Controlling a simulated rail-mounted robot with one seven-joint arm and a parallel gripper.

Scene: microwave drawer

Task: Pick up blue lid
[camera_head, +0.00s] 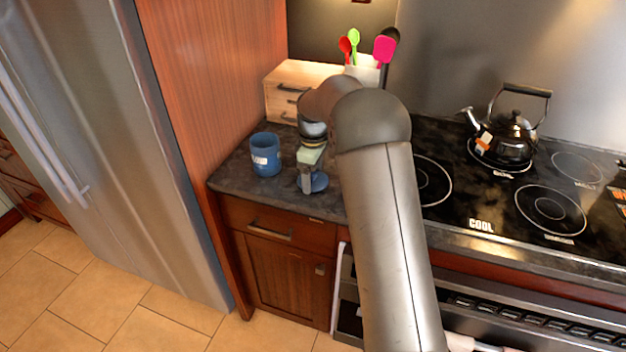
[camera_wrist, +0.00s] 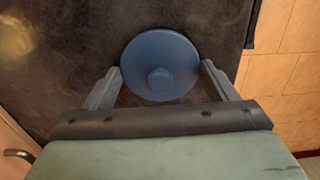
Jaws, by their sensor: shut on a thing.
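The blue lid (camera_head: 319,182) is a round disc with a small knob, at the front of the dark counter left of the stove. In the wrist view the lid (camera_wrist: 160,58) sits between the two fingers, knob facing the camera. My gripper (camera_head: 312,184) points down and is shut on the lid's rim from both sides; it also shows in the wrist view (camera_wrist: 161,70). I cannot tell whether the lid still touches the counter. Part of the lid is hidden behind a finger in the head view.
A blue canister (camera_head: 265,154) with a label stands open left of my gripper. A wooden drawer box (camera_head: 293,85) and a utensil holder (camera_head: 363,70) stand behind. A kettle (camera_head: 505,140) sits on the black stove (camera_head: 480,200) at right. The counter's front edge (camera_head: 270,207) is close.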

